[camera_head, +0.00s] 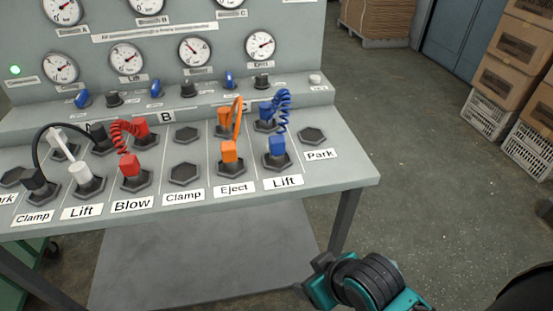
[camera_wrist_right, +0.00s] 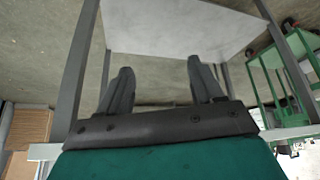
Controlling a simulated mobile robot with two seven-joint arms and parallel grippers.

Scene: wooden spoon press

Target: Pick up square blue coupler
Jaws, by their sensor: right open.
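A square blue coupler (camera_head: 277,147) sits upright on the front socket above the right-hand "Lift" label. A coiled blue hose (camera_head: 284,104) joins it to a second blue coupler (camera_head: 266,112) on the socket behind. My right arm (camera_head: 365,282) shows at the bottom of the head view, below and to the right of the panel, well apart from the coupler. My right gripper (camera_wrist_right: 160,80) is open and empty in the right wrist view, its two dark fingers spread beneath the table. My left gripper is not in view.
An orange coupler (camera_head: 229,151) with an orange hose stands close left of the blue one. An empty socket (camera_head: 312,135) marked "Park" lies to its right. Red, white and black couplers stand farther left. The panel table (camera_head: 340,178) has an edge and legs near my arm.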

